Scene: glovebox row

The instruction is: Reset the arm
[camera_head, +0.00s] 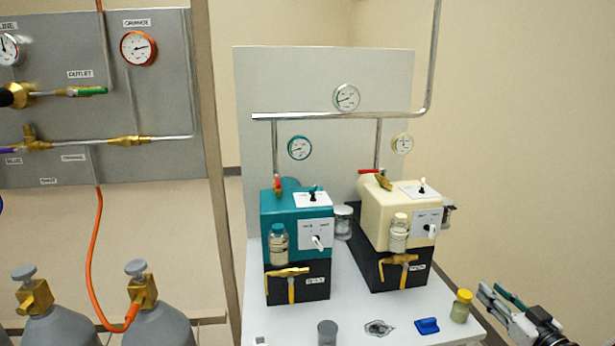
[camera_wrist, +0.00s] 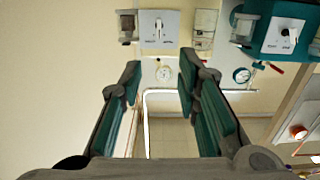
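My gripper (camera_head: 502,300) is at the lower right in the head view, beside the right edge of the white table. In the wrist view my gripper (camera_wrist: 156,82) shows two teal-padded fingers spread apart with nothing between them. It is open and empty. The wrist view looks toward the wall and the machines, which appear upside down at its top. No object touches the fingers in either view.
The white table (camera_head: 350,318) holds a teal machine (camera_head: 283,212), a cream machine (camera_head: 385,202), a yellow-capped jar (camera_head: 461,307), a blue item (camera_head: 427,326) and a grey cylinder (camera_head: 327,333). Grey gas cylinders (camera_head: 150,326) with an orange hose (camera_head: 92,250) stand at left.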

